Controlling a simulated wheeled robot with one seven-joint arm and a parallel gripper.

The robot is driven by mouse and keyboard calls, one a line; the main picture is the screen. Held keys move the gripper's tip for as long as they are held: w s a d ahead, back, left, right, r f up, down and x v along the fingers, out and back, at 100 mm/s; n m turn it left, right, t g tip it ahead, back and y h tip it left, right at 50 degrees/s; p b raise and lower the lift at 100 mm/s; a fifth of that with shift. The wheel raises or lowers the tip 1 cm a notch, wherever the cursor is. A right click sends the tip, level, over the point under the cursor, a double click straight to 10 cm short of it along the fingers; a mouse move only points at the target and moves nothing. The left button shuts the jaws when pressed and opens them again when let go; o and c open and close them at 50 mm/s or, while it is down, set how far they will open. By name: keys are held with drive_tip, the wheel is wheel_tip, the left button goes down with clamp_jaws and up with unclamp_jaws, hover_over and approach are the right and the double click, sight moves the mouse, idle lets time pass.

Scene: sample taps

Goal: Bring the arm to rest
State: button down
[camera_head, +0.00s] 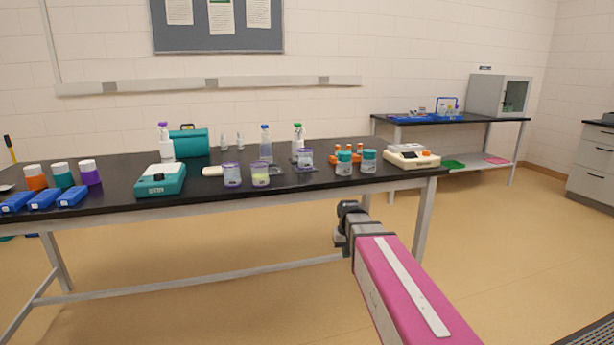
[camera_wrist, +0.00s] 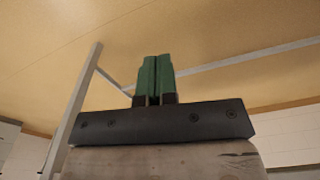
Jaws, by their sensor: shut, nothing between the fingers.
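My gripper shows in the wrist view (camera_wrist: 156,77) with its two green fingers together and nothing between them. Behind the fingers are tan floor and grey metal bars of a table frame. In the head view my pink arm reaches forward from the lower right, and its dark wrist end is low in front of the black-topped table (camera_head: 120,193), below the height of its top. The fingers themselves cannot be made out in the head view.
The table holds several lidded jars (camera_head: 369,161), bottles (camera_head: 265,143), a teal balance (camera_head: 161,180) and a cream device (camera_head: 411,156). A table leg (camera_head: 423,222) stands close to my wrist. A second table (camera_head: 440,120) stands back right; the floor (camera_head: 510,250) at right is clear.

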drive_tip(key=s+d+f, duration=0.2)
drive_tip(key=s+f, duration=0.3)
drive_tip(key=s, duration=0.2)
drive_tip(key=s+d+f, duration=0.3)
drive_tip(key=s+f, duration=0.2)
drive_tip(key=s, duration=0.2)
drive_tip(key=shift+m+g, duration=0.3)
drive_tip(key=shift+m, duration=0.1)
